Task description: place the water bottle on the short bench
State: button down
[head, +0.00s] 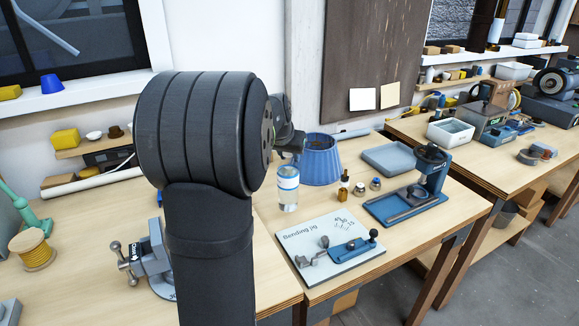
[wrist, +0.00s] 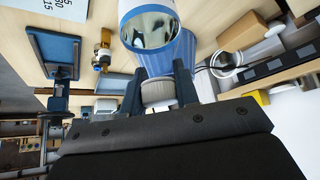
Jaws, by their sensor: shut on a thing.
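The water bottle (head: 288,188) is clear with a white and blue band. It stands upright in the head view, left of the blue pleated shade. In the upside-down wrist view, its shiny shoulder and band (wrist: 148,24) show at the top. My gripper (head: 297,144) is above the bottle, partly hidden behind my dark arm. In the wrist view, its two fingers are shut on the grey ribbed cap (wrist: 158,92). I cannot tell whether the bottle's base touches the wooden bench (head: 245,215).
The blue shade (head: 321,163) is close beside the bottle. A vise (head: 150,262) and wire spool (head: 32,250) are at left.

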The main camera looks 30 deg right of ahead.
jog(key=shift+f, duration=2)
jog(key=c, duration=1.1)
grip_release()
jog(key=shift+f, duration=0.15)
send_near(289, 166)
jog(key=shift+w+d, duration=0.3)
jog(key=shift+w, duration=0.65)
